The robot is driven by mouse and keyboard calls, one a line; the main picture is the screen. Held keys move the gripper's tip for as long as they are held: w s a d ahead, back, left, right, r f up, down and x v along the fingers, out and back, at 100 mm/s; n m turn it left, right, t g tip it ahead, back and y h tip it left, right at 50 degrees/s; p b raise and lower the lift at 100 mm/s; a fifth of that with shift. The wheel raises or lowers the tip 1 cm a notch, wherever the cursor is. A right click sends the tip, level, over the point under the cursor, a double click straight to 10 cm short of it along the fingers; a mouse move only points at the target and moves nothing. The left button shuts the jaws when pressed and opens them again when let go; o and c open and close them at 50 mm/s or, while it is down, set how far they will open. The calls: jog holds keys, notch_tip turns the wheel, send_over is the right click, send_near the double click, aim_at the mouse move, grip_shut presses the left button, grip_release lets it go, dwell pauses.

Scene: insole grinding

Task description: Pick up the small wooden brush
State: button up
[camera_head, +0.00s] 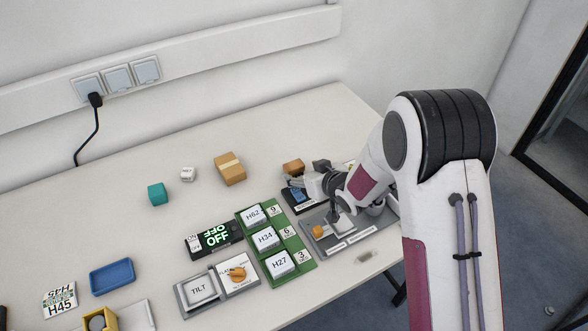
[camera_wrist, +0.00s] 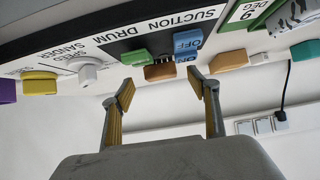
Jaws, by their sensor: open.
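The small wooden brush appears to be the brown block (camera_head: 293,167) at the back right of the table in the head view, just behind my gripper. In the wrist view, the picture is upside down and the brown brush (camera_wrist: 160,72) shows between and beyond my two fingertips. My gripper (camera_wrist: 163,88) is open, with nothing between its fingers. The brush is apart from both fingers. In the head view my wrist and arm cover part of the gripper and the panel below it.
A suction drum panel (camera_wrist: 150,38) with green and blue buttons lies beside the brush. A cardboard box (camera_head: 230,169), a white cube (camera_head: 187,174) and a teal block (camera_head: 157,194) stand to the left. A green rack (camera_head: 289,255) with labelled blocks lies in front. The table's back is clear.

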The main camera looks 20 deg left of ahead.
aim_at(296, 168)
jog(key=shift+w+a+f, duration=0.25)
jog(key=shift+a, duration=0.05)
jog(key=shift+r+x, duration=0.25)
jog(key=shift+x, duration=2.5)
jog(key=c, duration=1.2)
